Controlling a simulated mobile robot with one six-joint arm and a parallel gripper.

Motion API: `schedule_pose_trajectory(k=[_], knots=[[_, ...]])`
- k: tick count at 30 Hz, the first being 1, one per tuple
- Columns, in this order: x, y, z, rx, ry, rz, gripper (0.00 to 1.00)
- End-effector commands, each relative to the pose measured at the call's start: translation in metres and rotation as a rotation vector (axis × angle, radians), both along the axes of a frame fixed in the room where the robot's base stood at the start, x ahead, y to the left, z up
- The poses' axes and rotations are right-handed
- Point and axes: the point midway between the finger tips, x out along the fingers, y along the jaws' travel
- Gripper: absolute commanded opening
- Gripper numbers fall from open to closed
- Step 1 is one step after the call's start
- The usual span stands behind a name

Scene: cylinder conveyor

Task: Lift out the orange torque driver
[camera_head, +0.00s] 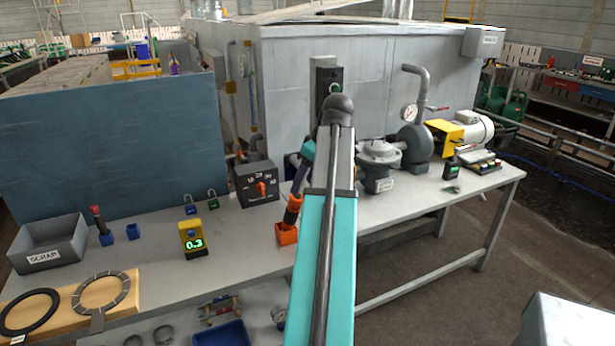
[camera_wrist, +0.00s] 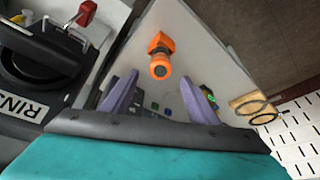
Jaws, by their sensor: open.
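The orange torque driver (camera_head: 292,209) stands in an orange holder (camera_head: 287,234) on the grey bench, just left of my teal arm in the head view. Its shaft looks dark there, and part of it is hard to make out. In the wrist view the orange driver (camera_wrist: 159,66) is seen nearly end-on, with a dark centre, and orange of the driver or holder shows behind it. My gripper (camera_wrist: 158,97) is open, with two purple fingers spread either side of the driver's line and nothing between them. In the head view it is partly hidden by my arm, above the driver.
A black dial box (camera_head: 257,184) stands just behind the holder. A yellow gauge (camera_head: 191,237) reading 0.3 and a scrap bin (camera_head: 48,246) stand to the left. A pump (camera_head: 412,148) and yellow-and-white motor (camera_head: 470,132) stand to the right. Bare bench lies around the holder.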

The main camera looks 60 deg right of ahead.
Motion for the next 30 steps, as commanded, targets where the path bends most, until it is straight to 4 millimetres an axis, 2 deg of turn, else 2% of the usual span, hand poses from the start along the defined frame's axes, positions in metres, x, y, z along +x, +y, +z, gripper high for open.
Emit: schedule_pose_trajectory(k=[30], knots=[[0.043,0.000,-0.100,0.001,0.002,0.003,0.54]])
